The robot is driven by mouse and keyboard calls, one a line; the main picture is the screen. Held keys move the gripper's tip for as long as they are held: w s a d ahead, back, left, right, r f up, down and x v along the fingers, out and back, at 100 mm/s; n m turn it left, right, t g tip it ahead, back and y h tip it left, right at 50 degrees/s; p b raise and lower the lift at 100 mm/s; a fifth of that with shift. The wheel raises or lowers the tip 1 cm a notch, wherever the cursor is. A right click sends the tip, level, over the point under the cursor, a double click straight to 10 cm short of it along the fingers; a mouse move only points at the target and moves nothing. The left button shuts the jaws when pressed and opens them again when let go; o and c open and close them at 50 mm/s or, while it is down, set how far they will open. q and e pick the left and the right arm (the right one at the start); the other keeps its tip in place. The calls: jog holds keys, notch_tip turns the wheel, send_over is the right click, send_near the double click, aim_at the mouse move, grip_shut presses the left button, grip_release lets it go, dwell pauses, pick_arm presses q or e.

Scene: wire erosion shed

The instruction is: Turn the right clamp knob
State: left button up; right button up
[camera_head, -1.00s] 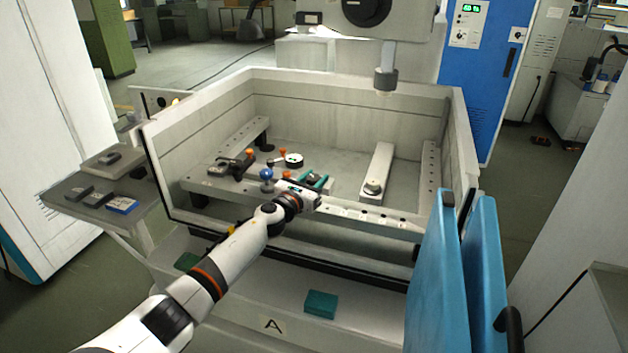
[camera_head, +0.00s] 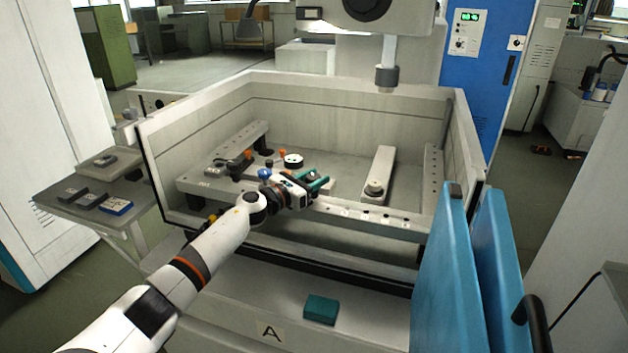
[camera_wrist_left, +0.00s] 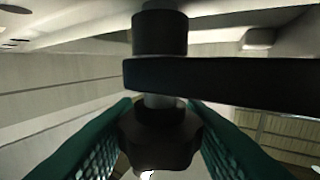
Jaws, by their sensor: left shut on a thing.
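In the left wrist view a dark lobed clamp knob (camera_wrist_left: 160,132) sits on a grey stud under a black clamp bar (camera_wrist_left: 230,82). The teal fingers of my left gripper (camera_wrist_left: 158,145) lie on either side of the knob and are shut on it. In the head view my left gripper (camera_head: 318,183) reaches over the front rail inside the open tank, and it hides most of the clamp there. Another dark clamp (camera_head: 240,164) with an orange tip stands further left on the rails. My right gripper is not in view.
The pale tank walls (camera_head: 350,98) surround the work area. A white bar with a round fitting (camera_head: 375,186) lies right of my gripper. The machine head's nozzle (camera_head: 387,76) hangs above. Blue door panels (camera_head: 440,270) stand at front right. A teal block (camera_head: 321,309) lies in front.

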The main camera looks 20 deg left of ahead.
pick_arm(q)
jog(key=o, duration=1)
jog(key=shift+b+v, duration=0.6)
jog(key=shift+v, duration=5.4)
jog(key=shift+c, duration=0.2)
